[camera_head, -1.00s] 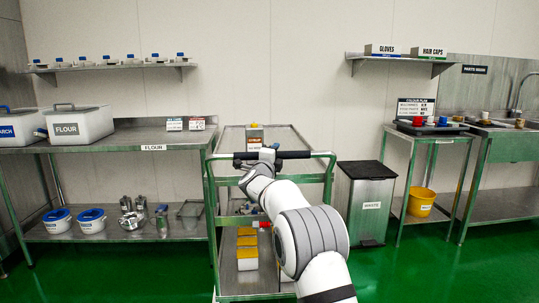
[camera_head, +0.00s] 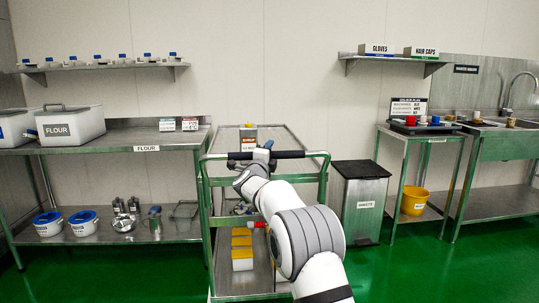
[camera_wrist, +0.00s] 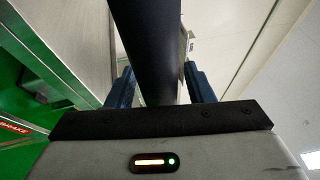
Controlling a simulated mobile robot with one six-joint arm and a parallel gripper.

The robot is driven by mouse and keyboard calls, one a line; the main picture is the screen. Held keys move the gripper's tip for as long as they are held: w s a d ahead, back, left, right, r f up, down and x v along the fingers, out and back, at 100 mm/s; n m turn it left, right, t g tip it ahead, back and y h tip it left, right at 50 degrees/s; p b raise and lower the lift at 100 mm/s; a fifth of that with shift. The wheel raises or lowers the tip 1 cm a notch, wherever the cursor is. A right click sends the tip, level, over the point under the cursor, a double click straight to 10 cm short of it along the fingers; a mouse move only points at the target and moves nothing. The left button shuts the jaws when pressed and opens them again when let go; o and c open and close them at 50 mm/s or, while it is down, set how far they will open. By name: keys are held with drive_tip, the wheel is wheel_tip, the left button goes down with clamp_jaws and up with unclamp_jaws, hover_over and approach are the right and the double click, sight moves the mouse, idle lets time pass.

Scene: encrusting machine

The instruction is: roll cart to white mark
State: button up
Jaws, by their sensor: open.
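The cart (camera_head: 206,225) is a steel trolley with several shelves, in the middle of the head view. Its black push handle (camera_head: 300,154) runs across the near side. My gripper (camera_head: 264,153) is at the handle, left of its middle. In the wrist view the dark handle bar (camera_wrist: 148,45) passes between the two blue fingers of my gripper (camera_wrist: 162,88). The jaws are open around the bar; contact cannot be made out. No white mark shows on the visible floor. The cart's wheels are out of view.
Yellow-topped tubs (camera_head: 242,255) are on the cart's lower shelf, and a box (camera_head: 249,138) is on top. The flour table (camera_head: 147,149) stands close on the left. The waste bin (camera_head: 361,205) stands close on the right. Green floor (camera_head: 410,270) is clear at the front right.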

drive_tip(key=v, duration=0.7)
drive_tip(key=shift+s, duration=0.35)
drive_tip(key=shift+a+f, duration=0.1)
drive_tip(key=s+d+r+n+g+y+p, duration=0.3)
drive_tip(key=s+r+n+g+y+p, duration=0.2)
drive_tip(key=s+r+n+y+p, duration=0.55)
drive_tip(key=s+d+f+n+g+h+p, duration=0.1)
drive_tip(key=s+d+n+g+p, duration=0.2)
drive_tip(key=s, duration=1)
drive_tip(key=s+d+f+n+g+h+p, duration=0.1)
drive_tip(key=s+d+n+g+p, duration=0.3)
drive_tip(key=s, duration=1)
drive_tip(key=s+d+f+n+g+h+p, duration=0.1)
drive_tip(key=s+d+n+g+h+p, duration=0.1)
drive_tip(key=s+p, duration=0.6)
drive_tip(key=s+d+n+g, duration=0.1)
drive_tip(key=s+n+g, duration=0.1)
drive_tip(key=s, duration=0.4)
drive_tip(key=shift+d+n, duration=0.3)
drive_tip(key=shift+n, duration=0.25)
